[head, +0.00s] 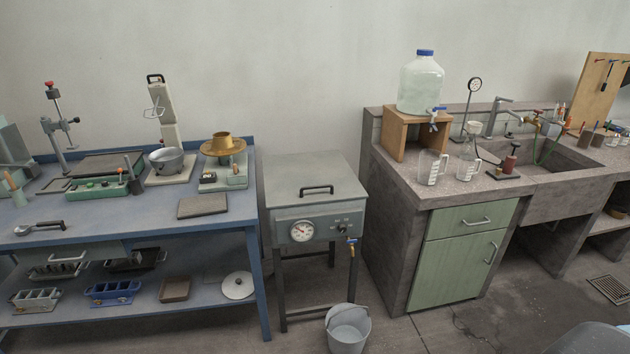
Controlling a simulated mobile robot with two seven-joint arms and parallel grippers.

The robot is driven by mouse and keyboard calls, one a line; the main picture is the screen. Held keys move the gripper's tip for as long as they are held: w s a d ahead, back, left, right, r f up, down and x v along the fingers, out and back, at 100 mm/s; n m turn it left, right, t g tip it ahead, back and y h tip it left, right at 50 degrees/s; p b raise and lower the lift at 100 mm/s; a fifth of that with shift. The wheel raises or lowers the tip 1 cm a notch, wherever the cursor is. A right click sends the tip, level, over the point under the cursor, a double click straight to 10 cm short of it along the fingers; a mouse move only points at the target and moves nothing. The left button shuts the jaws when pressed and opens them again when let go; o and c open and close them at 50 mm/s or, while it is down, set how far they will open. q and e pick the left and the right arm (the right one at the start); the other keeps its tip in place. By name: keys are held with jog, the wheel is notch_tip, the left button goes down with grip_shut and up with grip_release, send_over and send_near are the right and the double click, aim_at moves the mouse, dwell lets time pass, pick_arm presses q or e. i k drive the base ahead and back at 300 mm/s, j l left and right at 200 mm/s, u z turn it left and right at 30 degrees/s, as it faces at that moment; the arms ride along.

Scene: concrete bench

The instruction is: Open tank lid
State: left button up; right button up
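A grey metal tank (330,222) on legs stands in the middle, between the blue bench and the concrete bench. Its flat lid (290,180) is closed on top, with a dark bar handle (316,190) near the front edge. The tank front carries a round dial gauge (302,231), small knobs and a tap (351,244) with a blue lever at the right. Neither of my grippers is in the head view.
A blue bench (248,215) with tools and a scale stands close at left. A concrete bench (400,180) with beakers and a water jug (421,84) stands at right. A metal bucket (348,332) sits on the floor below the tap.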

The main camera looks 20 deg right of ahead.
aim_at(306, 178)
jog(key=i+l+z, duration=0.2)
jog(key=i+l, duration=0.2)
jog(key=i+l+z, duration=0.2)
jog(key=i+l, duration=0.15)
jog(key=i+l+z, duration=0.2)
jog(key=i, duration=0.35)
jog(key=i+l+z, duration=0.2)
jog(key=i, duration=0.3)
jog(key=l, duration=0.1)
